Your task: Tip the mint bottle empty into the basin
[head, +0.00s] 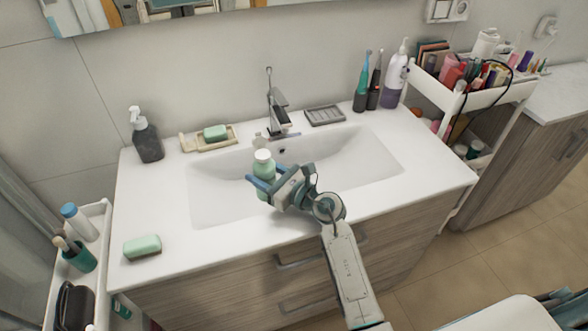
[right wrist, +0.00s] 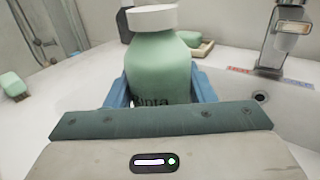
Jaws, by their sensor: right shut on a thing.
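The mint bottle (head: 263,166) is pale green with a white cap. My right gripper (head: 264,186) is shut on it, with blue fingers on either side of its body. The bottle stands about upright over the white basin (head: 221,196), near its left half; I cannot tell how high above the basin floor it is. In the right wrist view the bottle (right wrist: 160,70) fills the middle, its cap at the top edge and dark lettering low on its side. The bottle's lower part is hidden there by the gripper. My left gripper is not in view.
The faucet (head: 277,105) stands behind the basin. A soap dish (head: 211,139) with green soap, a dark pump bottle (head: 146,135) and another green soap (head: 142,246) are to the left. Toothbrushes, a lotion bottle (head: 395,75) and a loaded cart (head: 473,98) are to the right.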

